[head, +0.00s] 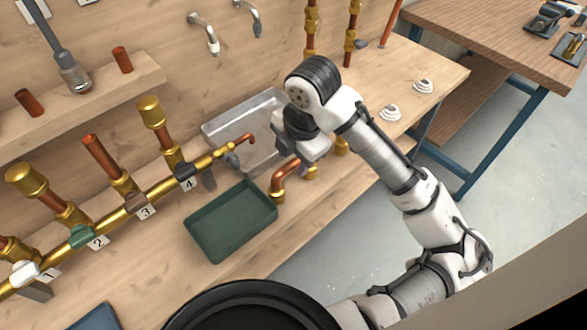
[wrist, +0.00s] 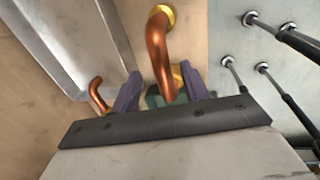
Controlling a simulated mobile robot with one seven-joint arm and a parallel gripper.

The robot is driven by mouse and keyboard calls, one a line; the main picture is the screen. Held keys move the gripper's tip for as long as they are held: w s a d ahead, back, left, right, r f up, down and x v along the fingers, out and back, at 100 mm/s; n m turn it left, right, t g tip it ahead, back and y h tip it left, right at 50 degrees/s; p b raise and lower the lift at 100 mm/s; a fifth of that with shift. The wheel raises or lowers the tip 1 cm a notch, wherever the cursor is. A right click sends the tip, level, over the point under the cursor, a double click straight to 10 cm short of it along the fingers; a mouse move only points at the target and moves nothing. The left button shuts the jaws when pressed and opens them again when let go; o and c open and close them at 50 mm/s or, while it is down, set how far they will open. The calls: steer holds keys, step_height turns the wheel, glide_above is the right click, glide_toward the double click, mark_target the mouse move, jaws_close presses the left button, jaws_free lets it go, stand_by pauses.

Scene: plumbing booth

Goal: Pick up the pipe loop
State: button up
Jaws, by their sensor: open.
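The pipe loop (head: 284,176) is a bent copper pipe with brass ends, standing on the bench to the right of the green tray. My gripper (head: 307,153) is over the loop and partly hides it; the fingertips are hard to make out in the head view. In the wrist view the pipe loop (wrist: 157,48) rises from a brass collar and its bend runs down between the two purple fingers of my gripper (wrist: 158,84). The fingers are apart, with a gap visible on the left side. I cannot tell whether either touches the pipe.
A green tray (head: 231,222) and a metal basin (head: 216,128) lie left of my gripper. A brass manifold (head: 158,191) with numbered valves ends in a small copper spout (head: 248,138) close by. White coiled pieces (head: 390,113) sit to the right on the bench.

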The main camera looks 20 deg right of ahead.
steer(key=f, duration=0.4)
steer(key=shift+w+f+p, duration=0.15)
steer(key=shift+w+p, duration=0.1)
steer(key=shift+p, duration=0.05)
steer(key=shift+c, duration=0.2)
jaws_close()
